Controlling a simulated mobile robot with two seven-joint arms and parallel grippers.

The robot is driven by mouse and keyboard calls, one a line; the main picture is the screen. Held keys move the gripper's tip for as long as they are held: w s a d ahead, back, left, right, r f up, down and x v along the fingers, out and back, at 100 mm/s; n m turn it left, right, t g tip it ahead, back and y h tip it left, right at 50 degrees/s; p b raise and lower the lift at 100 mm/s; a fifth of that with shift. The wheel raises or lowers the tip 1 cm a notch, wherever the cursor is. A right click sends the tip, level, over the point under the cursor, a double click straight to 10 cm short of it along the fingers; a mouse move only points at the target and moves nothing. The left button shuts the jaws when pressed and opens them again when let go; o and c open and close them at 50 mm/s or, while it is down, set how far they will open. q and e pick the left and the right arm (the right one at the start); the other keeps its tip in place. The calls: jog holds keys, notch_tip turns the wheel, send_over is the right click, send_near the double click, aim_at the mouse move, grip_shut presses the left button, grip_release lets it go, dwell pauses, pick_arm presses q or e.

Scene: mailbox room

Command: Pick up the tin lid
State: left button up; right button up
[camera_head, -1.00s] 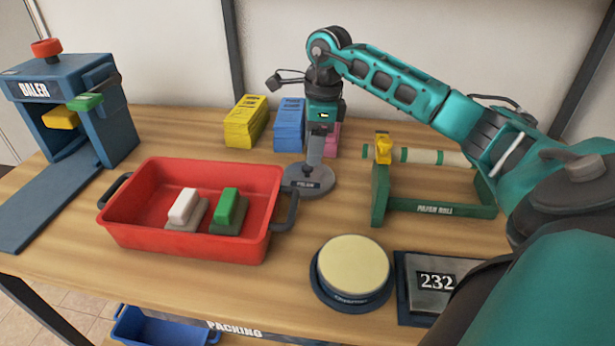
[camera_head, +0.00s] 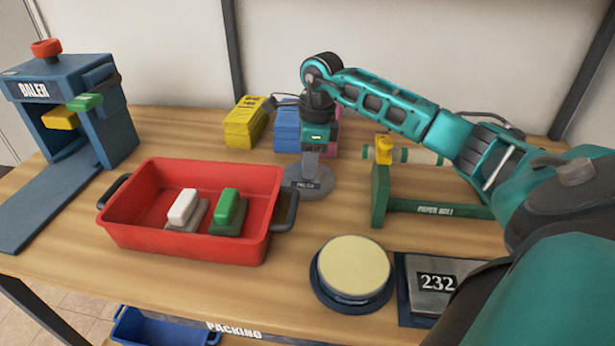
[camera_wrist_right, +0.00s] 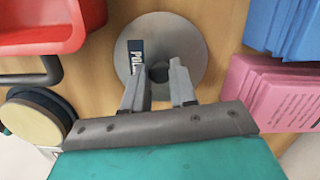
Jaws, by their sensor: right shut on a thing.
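The tin lid appears to be the round grey disc (camera_head: 308,184) with a white-on-dark label, near the middle of the table. It also shows from above in the right wrist view (camera_wrist_right: 190,45), with a small dark knob (camera_wrist_right: 158,72) at its centre. My right gripper (camera_head: 309,168) points down over the disc. In the right wrist view its fingertips (camera_wrist_right: 159,74) are on either side of the knob, shut on it. The disc looks flat, and I see no clear gap beneath it. My left gripper is not in view.
A red tray (camera_head: 180,240) with two blocks stands left. Yellow (camera_head: 245,125) and blue (camera_head: 287,130) stacks are behind. A green paper roll stand (camera_head: 380,200) is right. A cream-topped round device (camera_head: 353,265) and a scale (camera_head: 435,285) are in front. A baler (camera_head: 75,100) is far left.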

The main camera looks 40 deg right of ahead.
grip_shut()
jog(key=shift+r, duration=0.15)
